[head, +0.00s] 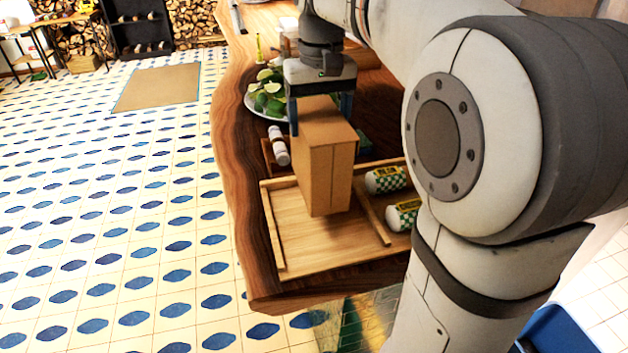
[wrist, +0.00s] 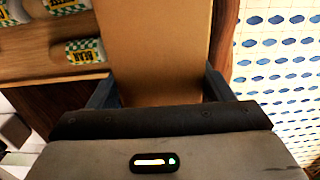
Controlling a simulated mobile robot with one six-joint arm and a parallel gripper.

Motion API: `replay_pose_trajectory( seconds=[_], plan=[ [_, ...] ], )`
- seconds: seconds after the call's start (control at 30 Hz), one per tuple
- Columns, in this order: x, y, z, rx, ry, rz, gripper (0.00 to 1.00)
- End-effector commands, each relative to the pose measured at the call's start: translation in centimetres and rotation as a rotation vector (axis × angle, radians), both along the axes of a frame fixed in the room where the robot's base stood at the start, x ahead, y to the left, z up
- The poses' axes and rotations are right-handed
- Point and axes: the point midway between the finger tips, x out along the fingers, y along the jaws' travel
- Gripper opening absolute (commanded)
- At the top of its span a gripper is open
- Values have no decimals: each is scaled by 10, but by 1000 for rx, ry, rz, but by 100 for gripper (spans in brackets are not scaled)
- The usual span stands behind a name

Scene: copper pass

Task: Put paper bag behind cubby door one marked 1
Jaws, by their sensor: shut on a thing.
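A brown paper bag (head: 326,160) hangs upright from my gripper (head: 320,108) in the head view, over the light wooden tray (head: 318,258). My gripper is shut on the upper part of the bag, one finger on each side. In the wrist view the bag (wrist: 155,45) fills the middle between the two fingers of my gripper (wrist: 162,92). Whether the bag's bottom touches the tray cannot be told. The cubby door marked 1 is not visible in either view.
Two checkered cans (head: 386,179) (head: 403,215) lie in the tray's right compartment. A white bottle (head: 279,148) and a plate of limes (head: 266,98) lie behind it on the wooden counter (head: 229,150). My arm blocks the right side. The tiled floor at left is open.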

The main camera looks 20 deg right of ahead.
Motion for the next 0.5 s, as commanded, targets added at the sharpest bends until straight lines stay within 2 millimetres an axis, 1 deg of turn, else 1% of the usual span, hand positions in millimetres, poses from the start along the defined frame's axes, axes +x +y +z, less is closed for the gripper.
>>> replay_pose_trajectory(
  seconds=[0.03, 0.13, 0.2, 0.33, 0.5],
  plan=[
    [-1, 1, -11, 0, 4, 1, 40],
    [-1, 1, -29, 0, 5, 2, 40],
    [-1, 1, -38, 0, 3, 2, 40],
    [-1, 1, -49, 0, 2, 2, 40],
    [-1, 1, -73, 0, 3, 2, 40]
  ],
)
